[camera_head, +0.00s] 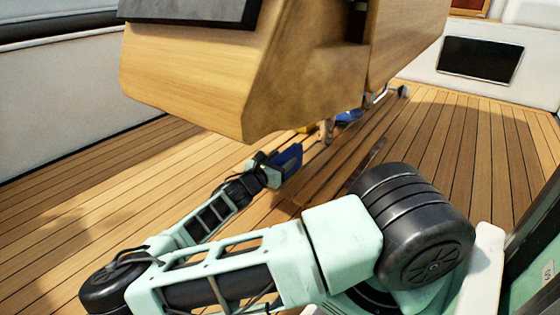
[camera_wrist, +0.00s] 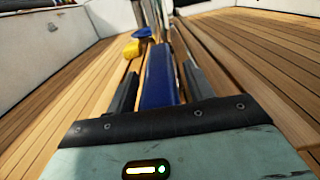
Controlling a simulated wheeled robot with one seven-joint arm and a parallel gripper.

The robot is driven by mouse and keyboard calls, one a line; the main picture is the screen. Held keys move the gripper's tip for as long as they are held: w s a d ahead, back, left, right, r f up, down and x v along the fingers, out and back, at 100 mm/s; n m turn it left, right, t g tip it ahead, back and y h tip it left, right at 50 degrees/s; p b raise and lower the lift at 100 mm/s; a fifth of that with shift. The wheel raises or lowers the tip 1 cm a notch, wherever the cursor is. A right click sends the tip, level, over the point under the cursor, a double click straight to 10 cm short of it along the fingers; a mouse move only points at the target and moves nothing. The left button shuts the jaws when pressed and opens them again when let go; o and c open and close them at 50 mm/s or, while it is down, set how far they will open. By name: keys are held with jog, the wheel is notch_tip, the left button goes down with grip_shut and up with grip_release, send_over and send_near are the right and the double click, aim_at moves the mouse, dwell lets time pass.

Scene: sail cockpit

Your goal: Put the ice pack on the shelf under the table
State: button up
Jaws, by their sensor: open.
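The blue ice pack (camera_wrist: 160,78) is a flat dark-blue slab between the two fingers of my gripper (camera_wrist: 161,70) in the wrist view. The fingers are open, with a narrow gap showing on each side of the pack. In the head view my gripper (camera_head: 276,168) reaches low beneath the wooden table (camera_head: 190,75), and the ice pack (camera_head: 290,158) shows at its end. Slatted wood (camera_head: 335,165) under the table looks like the shelf. I cannot tell exactly how the pack rests on it.
A yellow item (camera_wrist: 131,49) and a blue item (camera_wrist: 142,33) lie beyond the ice pack. A metal support (camera_head: 326,132) hangs under the table. The table's low underside is just above my gripper. Open plank deck (camera_head: 90,190) lies to the left.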

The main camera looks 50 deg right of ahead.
jog(key=shift+r, duration=0.15)
jog(key=shift+a+r+p, duration=0.15)
jog(key=shift+a+p, duration=0.15)
jog(key=shift+p, duration=0.05)
jog(key=s+a+m+g+y+p, duration=0.4)
jog(key=s+a, duration=0.3)
jog(key=a, duration=0.7)
jog(key=s+a+m+g+y+p, duration=0.1)
jog(key=s+a+m+y+p, duration=0.2)
jog(key=s+a+y, duration=0.75)
jog(key=s+a+r+m+t+y, duration=0.2)
jog(key=a+r, duration=0.6)
jog(key=r, duration=0.3)
jog(key=s+a+r+m+t+y, duration=0.1)
jog(key=s+a+r+m+y, duration=0.1)
jog(key=a+r, duration=0.7)
notch_tip(320, 180, up, 2)
jog(key=shift+s+t, duration=0.4)
jog(key=shift+s, duration=0.35)
